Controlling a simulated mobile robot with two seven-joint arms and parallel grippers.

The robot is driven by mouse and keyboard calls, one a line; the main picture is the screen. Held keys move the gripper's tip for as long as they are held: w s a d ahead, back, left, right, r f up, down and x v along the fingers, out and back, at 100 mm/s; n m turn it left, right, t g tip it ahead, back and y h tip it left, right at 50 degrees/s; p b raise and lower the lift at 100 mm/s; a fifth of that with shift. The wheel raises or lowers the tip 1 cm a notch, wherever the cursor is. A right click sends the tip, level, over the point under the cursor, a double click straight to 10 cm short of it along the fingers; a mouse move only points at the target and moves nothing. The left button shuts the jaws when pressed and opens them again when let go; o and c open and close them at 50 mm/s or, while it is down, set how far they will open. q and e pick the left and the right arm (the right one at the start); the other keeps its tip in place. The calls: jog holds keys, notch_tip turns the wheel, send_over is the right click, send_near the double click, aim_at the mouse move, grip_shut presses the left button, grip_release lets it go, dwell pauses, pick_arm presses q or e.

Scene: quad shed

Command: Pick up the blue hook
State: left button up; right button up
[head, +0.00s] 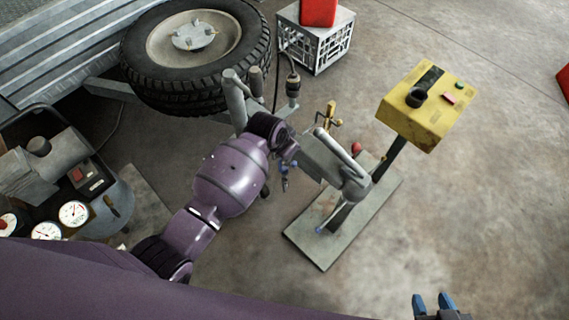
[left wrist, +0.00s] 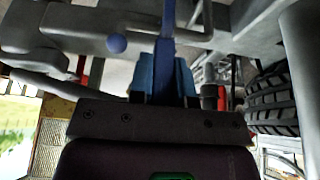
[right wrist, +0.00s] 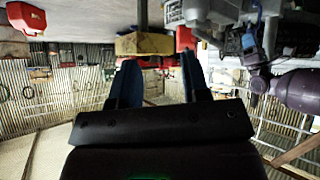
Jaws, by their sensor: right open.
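The blue hook shows in the left wrist view as a dark blue upright bar (left wrist: 166,45), running down between my left gripper's blue fingers (left wrist: 164,78). Whether the fingers press on it is unclear. A blue ball (left wrist: 117,43) shows left of the bar. In the head view my purple left arm reaches to the middle, and small blue parts at its end are too small to tell apart. My right gripper (head: 433,303) is open and empty at the lower right of the head view. Its blue fingers (right wrist: 158,85) stand apart in the right wrist view.
A yellow control box (head: 428,105) stands on a post over a grey base plate (head: 375,225). Stacked tyres (head: 145,75) and a white crate (head: 333,52) with a red container are behind. Gauges (head: 73,213) sit at the left.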

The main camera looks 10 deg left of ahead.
pick_arm(q)
jog(key=shift+c, duration=1.1)
grip_shut()
pick_arm(e)
jog(key=shift+s+f, duration=0.25)
jog(key=shift+f, duration=0.05)
